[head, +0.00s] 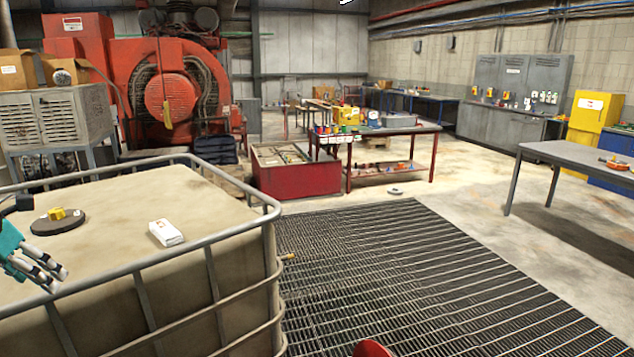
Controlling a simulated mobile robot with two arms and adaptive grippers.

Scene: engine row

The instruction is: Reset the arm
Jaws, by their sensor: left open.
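My left gripper (56,279), with black and grey fingers on a teal arm, comes in at the left edge. It is open, with nothing seen between its fingers. In the picture it lies over the front left of the large beige caged tank (120,222); its height above the tank top is hard to tell. A dark round cap (66,227) with a small yellow piece (57,213) on it is just beyond the gripper. A small white box (165,232) lies on the tank top to its right. My right gripper is not in view.
The tank's metal rail (210,248) surrounds its top. A floor grating (420,270) lies to the right, with a grey table (580,153) beyond. A red bin (297,181) and a cluttered red-legged table (432,130) stand further back. A red object (373,348) is cut off at the bottom.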

